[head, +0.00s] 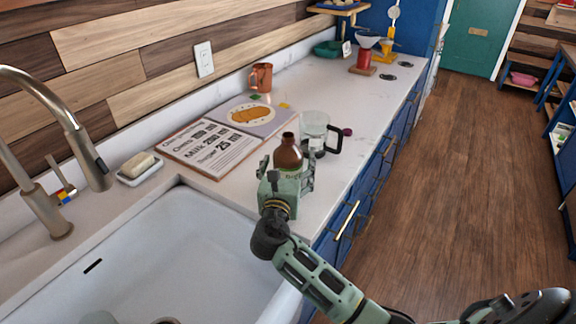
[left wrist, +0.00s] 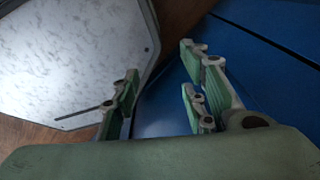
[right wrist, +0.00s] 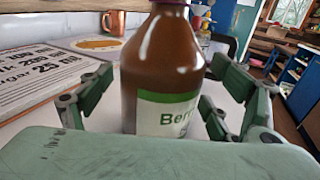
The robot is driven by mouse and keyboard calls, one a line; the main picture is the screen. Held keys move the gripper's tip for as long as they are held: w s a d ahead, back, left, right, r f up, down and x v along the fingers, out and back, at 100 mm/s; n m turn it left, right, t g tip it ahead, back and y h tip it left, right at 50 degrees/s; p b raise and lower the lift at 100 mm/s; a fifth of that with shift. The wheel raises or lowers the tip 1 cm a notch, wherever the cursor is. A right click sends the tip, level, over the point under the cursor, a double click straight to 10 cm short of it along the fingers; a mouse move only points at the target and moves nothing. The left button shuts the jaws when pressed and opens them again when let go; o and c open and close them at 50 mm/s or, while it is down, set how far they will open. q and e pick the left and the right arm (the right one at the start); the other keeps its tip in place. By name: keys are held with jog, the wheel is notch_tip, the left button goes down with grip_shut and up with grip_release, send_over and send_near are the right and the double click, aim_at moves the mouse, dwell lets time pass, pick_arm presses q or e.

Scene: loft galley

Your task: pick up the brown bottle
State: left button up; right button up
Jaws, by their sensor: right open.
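The brown bottle (head: 288,155) stands upright on the white counter, near the sink's far right corner. In the right wrist view the bottle (right wrist: 165,65) fills the middle, with a white and green label reading "Ber...". My right gripper (head: 292,180) is at the bottle, with its fingers on either side of it. In the right wrist view the open fingers (right wrist: 165,95) show gaps to the bottle, most clearly on the right. The bottle's base is hidden behind the gripper. My left gripper (left wrist: 165,100) is open and empty, in front of a dark blue surface.
A glass carafe (head: 314,130) with a dark handle stands just behind the bottle. The white sink (head: 170,250) is at the front left.

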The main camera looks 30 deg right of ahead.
jog(key=c, duration=1.9)
jog(key=shift+r, duration=0.1)
jog(key=shift+c, duration=0.5)
